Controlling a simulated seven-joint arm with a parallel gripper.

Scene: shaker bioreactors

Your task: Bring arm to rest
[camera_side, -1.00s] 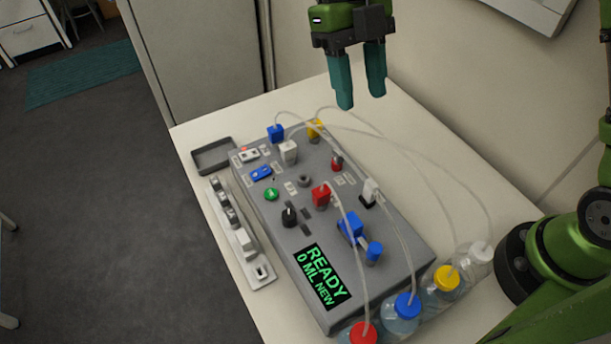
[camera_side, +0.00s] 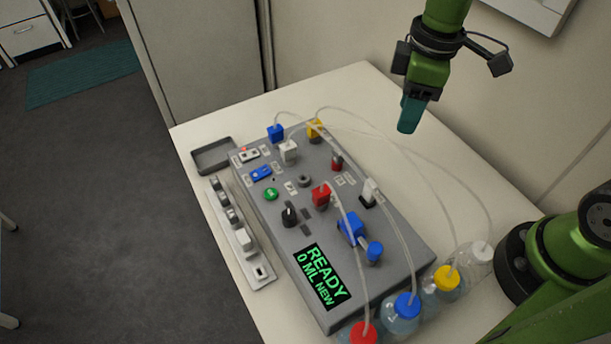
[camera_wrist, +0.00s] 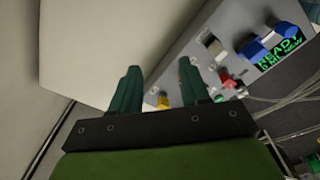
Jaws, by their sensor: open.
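My gripper (camera_side: 408,118) has teal fingers and hangs above the back right part of the table, clear of the table and the grey device. In the side view it is seen edge-on, so one finger hides the other. In the wrist view my gripper (camera_wrist: 160,90) shows two teal fingers apart with nothing between them. My green arm comes down from the top of the side view.
The grey device (camera_side: 318,238) on the white table (camera_side: 345,90) carries coloured plugs and a screen (camera_side: 321,277) reading "READY 0 ML NEW". Tubes run to several bottles (camera_side: 405,311) at front right. A dark tray (camera_side: 213,155) and a connector strip (camera_side: 240,235) lie at left.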

